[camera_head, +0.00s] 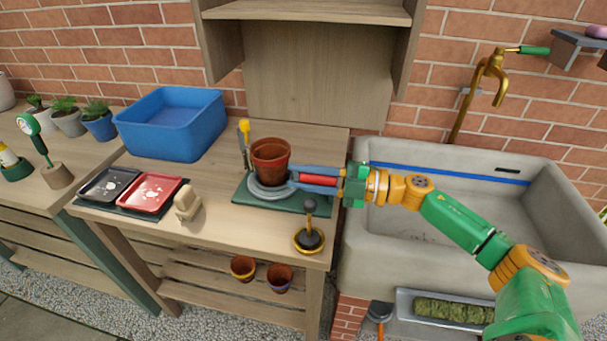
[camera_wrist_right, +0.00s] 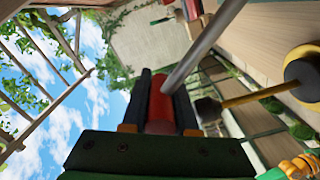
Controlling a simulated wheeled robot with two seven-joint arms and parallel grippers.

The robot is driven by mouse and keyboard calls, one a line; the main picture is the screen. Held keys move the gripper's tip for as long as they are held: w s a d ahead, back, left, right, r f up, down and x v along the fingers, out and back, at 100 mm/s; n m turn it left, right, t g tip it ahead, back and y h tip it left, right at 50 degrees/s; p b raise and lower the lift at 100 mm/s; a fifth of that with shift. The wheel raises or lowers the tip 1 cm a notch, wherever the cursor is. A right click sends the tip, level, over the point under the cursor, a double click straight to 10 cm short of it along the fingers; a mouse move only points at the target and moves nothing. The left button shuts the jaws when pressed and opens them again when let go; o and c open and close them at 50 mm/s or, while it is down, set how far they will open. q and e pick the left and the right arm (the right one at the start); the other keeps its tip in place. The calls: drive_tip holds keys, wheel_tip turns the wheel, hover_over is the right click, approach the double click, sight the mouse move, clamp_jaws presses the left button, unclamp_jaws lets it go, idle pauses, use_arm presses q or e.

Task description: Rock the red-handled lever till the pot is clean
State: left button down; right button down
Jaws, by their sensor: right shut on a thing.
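A terracotta pot (camera_head: 270,160) stands upright on a round grey base (camera_head: 268,190) on a green mat (camera_head: 240,203). Its inside looks dark; I cannot tell how clean it is. My right gripper (camera_head: 303,180) reaches in from the right, just beside the pot. It is shut on the lever's red handle (camera_head: 320,182). In the right wrist view the red handle (camera_wrist_right: 160,108) sits between the dark fingers, and a grey metal rod (camera_wrist_right: 200,50) runs up past it. My left gripper is not in view.
A yellow-topped tool (camera_head: 244,127) stands behind the pot. A black-knobbed tool in a yellow-rimmed dish (camera_head: 309,248) stands near the table's front edge. A blue tub (camera_head: 172,122), red tray (camera_head: 150,191) and black tray (camera_head: 108,184) lie left. A sink (camera_head: 390,245) is at right.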

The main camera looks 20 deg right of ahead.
idle(0.3)
drive_tip(key=c, duration=0.7)
unclamp_jaws()
drive_tip(key=shift+w+f, duration=0.1)
